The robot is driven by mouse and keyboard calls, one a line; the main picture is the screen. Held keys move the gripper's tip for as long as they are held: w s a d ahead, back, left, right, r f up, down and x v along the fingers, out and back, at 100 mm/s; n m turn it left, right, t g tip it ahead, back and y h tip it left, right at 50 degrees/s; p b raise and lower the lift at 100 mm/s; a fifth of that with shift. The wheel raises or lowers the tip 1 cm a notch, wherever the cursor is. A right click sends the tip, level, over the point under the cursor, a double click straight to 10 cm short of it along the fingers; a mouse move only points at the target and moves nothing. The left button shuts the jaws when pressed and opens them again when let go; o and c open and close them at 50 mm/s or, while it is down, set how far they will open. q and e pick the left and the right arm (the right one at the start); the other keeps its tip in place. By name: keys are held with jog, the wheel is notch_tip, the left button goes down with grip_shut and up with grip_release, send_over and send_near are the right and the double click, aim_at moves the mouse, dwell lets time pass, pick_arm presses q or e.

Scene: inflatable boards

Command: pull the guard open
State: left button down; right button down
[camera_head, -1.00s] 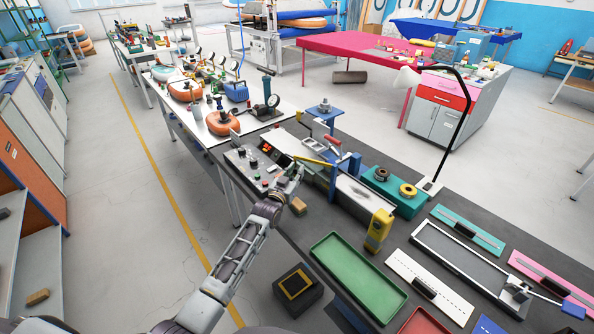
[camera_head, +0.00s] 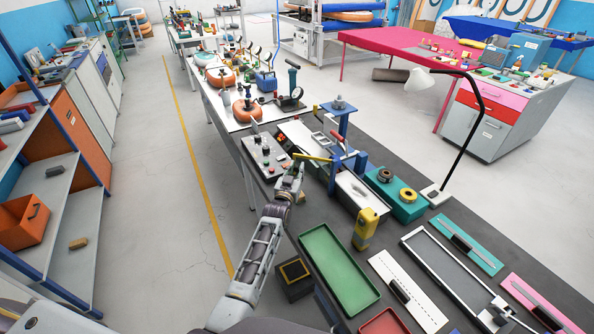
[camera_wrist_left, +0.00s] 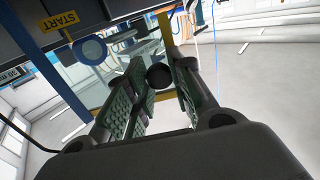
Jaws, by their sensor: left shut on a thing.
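My left gripper (camera_head: 291,184) is at the near side of the press-like machine with blue posts (camera_head: 335,172), just below a yellow bar (camera_head: 313,157). In the left wrist view its fingers (camera_wrist_left: 160,95) are closed around a round black knob (camera_wrist_left: 158,76). A yellow frame piece (camera_wrist_left: 165,30) and a clear pane (camera_wrist_left: 142,50) show behind the knob; these look like the guard. In the head view the gripper hides the knob, and I cannot tell how far open the guard stands. My right gripper is not in view.
A control box (camera_head: 266,156) with buttons sits left of the machine. A yellow device (camera_head: 366,228), a green tray (camera_head: 338,266) and a teal block with rolls (camera_head: 396,194) lie to its right and front. Open floor (camera_head: 150,190) lies on the left.

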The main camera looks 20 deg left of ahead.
pick_arm(q)
jog(key=shift+r, duration=0.1)
jog(key=c, duration=1.3)
grip_release()
jog(key=shift+o, duration=0.3)
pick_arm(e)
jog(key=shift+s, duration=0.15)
pick_arm(q)
jog(key=shift+s, duration=0.15)
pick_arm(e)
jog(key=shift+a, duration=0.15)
pick_arm(q)
jog(key=shift+s, duration=0.95)
jog(key=s, duration=0.9)
jog(key=shift+s, duration=0.4)
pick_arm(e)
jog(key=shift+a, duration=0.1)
pick_arm(q)
jog(key=shift+c, duration=0.3)
